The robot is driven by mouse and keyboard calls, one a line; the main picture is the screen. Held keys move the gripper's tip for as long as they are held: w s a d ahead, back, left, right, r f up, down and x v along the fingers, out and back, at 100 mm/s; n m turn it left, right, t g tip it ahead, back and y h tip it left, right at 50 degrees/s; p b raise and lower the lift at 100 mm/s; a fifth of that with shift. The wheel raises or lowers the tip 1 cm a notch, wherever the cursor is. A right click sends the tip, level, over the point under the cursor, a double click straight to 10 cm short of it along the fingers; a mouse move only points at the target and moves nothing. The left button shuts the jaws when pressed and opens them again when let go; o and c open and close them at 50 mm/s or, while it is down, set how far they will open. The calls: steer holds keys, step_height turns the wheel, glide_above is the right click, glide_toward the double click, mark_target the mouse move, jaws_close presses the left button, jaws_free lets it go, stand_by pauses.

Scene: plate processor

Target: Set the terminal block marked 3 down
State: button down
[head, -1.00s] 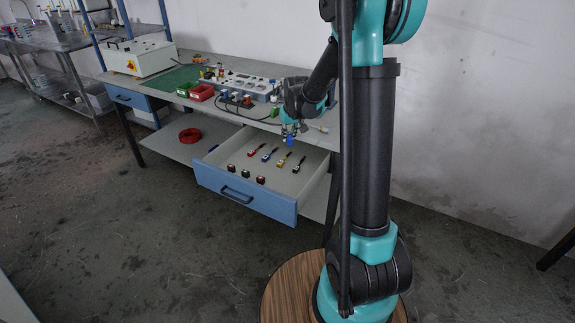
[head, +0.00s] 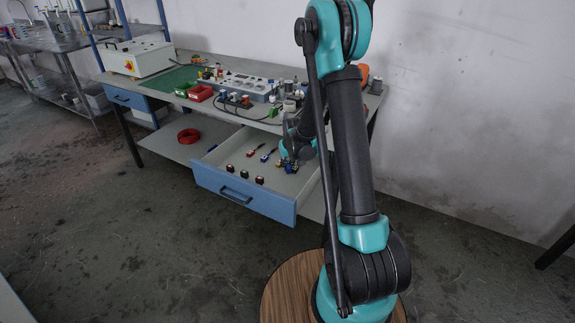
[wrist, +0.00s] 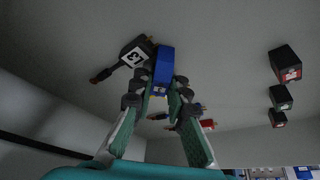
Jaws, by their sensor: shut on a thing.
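My gripper (wrist: 158,100) is shut on a blue terminal block (wrist: 163,65), which stands out between the fingertips. A pale label shows low on the block, too small to read. Beside it, to the left, is a dark piece with a white tag reading 3 (wrist: 135,55) and a dark red handle. It seems to lie on the drawer floor; whether the blue block touches it I cannot tell. In the head view my gripper (head: 289,164) is low inside the open drawer (head: 243,192), at its right part. The arm hides part of the drawer there.
Red and blue handled pieces (head: 252,151) lie in the drawer's back half. Three dark cubes (head: 245,175) stand in a row near its front; they also show in the wrist view (wrist: 281,98). The drawer's left floor is mostly clear. The crowded bench top (head: 160,92) overhangs behind.

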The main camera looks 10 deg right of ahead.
steer(key=shift+f, duration=0.15)
steer(key=c, duration=1.8)
jaws_free()
steer(key=a+v, duration=0.1)
steer(key=v, duration=1.1)
steer(key=shift+m+h, duration=0.3)
steer(key=shift+m, duration=0.6)
steer(key=s+d, duration=0.2)
steer(key=s, duration=0.7)
steer(key=s+d, duration=0.3)
steer(key=s, duration=0.7)
steer(key=s+d, duration=0.3)
steer(key=s, duration=0.6)
steer(key=shift+s+r, duration=0.3)
steer(key=shift+r, duration=0.1)
